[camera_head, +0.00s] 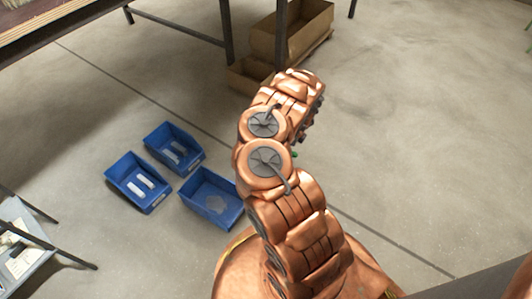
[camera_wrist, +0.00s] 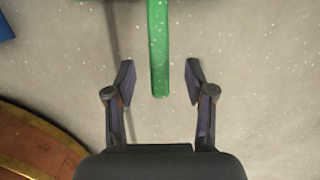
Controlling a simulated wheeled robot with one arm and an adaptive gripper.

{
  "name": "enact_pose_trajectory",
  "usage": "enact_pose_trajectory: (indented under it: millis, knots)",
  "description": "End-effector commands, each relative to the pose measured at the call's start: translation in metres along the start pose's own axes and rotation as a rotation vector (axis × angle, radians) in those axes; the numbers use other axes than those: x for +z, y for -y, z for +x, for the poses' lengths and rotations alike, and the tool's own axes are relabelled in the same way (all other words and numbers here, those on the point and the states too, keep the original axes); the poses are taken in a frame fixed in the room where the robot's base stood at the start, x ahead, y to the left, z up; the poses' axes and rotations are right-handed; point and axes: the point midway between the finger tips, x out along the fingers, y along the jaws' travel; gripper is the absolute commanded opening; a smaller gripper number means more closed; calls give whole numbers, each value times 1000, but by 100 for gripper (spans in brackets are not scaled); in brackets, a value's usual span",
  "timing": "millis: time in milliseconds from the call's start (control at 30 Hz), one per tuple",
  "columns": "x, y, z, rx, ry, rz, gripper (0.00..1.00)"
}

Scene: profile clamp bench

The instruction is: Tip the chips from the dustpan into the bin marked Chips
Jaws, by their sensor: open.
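A green handle (camera_wrist: 160,50), apparently the dustpan's, runs down from the top of the wrist view. A green edge shows at the top; the rest of the pan and any chips are out of view. My gripper (camera_wrist: 160,68) is open, with one finger on each side of the handle and a gap to both. In the head view my arm hides the gripper, and only a green speck (camera_head: 295,154) shows beside it. Three blue bins stand on the floor: a back one (camera_head: 150,140), a left one (camera_head: 152,207) and a right one (camera_head: 186,199). Their labels are unreadable.
The back and left bins hold pale oblong pieces; the right one has a greyish patch inside. Cardboard boxes (camera_head: 272,42) stand by a dark table leg (camera_head: 227,35) at the back. A small table (camera_head: 35,228) is at the far left. The floor at right is clear.

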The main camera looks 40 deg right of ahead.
Motion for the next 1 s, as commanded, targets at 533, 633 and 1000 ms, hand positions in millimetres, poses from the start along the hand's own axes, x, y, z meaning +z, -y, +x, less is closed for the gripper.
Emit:
enact_pose_trajectory:
  millis: [533,633,1000]
  knots:
    - [0,-1,36,1,-1,-1,54]
    - [0,-1,36,1,-1,-1,54]
    - [0,-1,36,1,-1,-1,20]
